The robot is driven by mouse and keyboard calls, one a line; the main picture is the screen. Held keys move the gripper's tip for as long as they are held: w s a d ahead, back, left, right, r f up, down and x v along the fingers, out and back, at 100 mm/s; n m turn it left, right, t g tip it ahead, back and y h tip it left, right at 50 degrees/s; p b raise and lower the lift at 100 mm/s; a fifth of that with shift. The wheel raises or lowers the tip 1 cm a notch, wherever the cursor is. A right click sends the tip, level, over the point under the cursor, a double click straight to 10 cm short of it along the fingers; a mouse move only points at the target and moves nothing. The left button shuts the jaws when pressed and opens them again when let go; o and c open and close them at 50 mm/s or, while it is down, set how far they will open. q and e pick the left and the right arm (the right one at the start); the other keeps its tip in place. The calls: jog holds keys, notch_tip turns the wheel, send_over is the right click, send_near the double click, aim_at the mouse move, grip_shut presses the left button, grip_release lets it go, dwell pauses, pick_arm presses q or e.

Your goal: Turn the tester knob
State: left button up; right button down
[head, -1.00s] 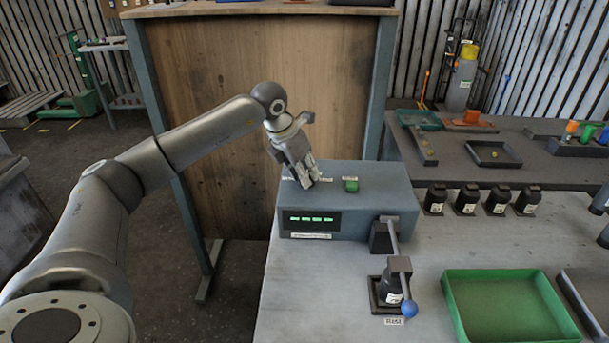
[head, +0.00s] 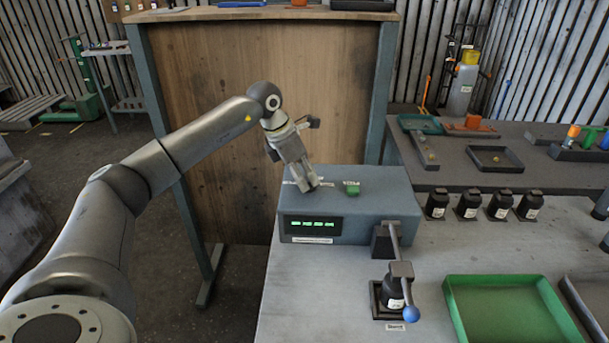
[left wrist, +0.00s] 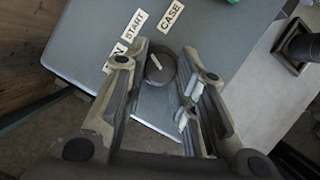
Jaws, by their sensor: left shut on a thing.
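The tester (head: 360,210) is a blue-grey box on the near table, with a lit green display (head: 315,227) on its front and a green button (head: 351,188) on top. My left gripper (head: 310,186) points down at the left part of the tester's top. In the left wrist view, the round dark knob (left wrist: 160,67) with a pale pointer line lies between the two fingertips of my left gripper (left wrist: 163,70), which is shut on it. In the head view the fingers hide the knob. START and CASE labels lie beside it. My right gripper is not in view.
A lever with a blue ball (head: 411,314) and a black part in a holder (head: 389,296) stand in front of the tester. A green tray (head: 505,281) is at the right. Several black bottles (head: 468,205) stand behind it. A wooden panel (head: 262,110) rises behind the tester.

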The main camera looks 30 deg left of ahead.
pick_arm(q)
jog(key=o, duration=1.1)
jog(key=shift+c, duration=0.2)
jog(key=v, duration=1.2)
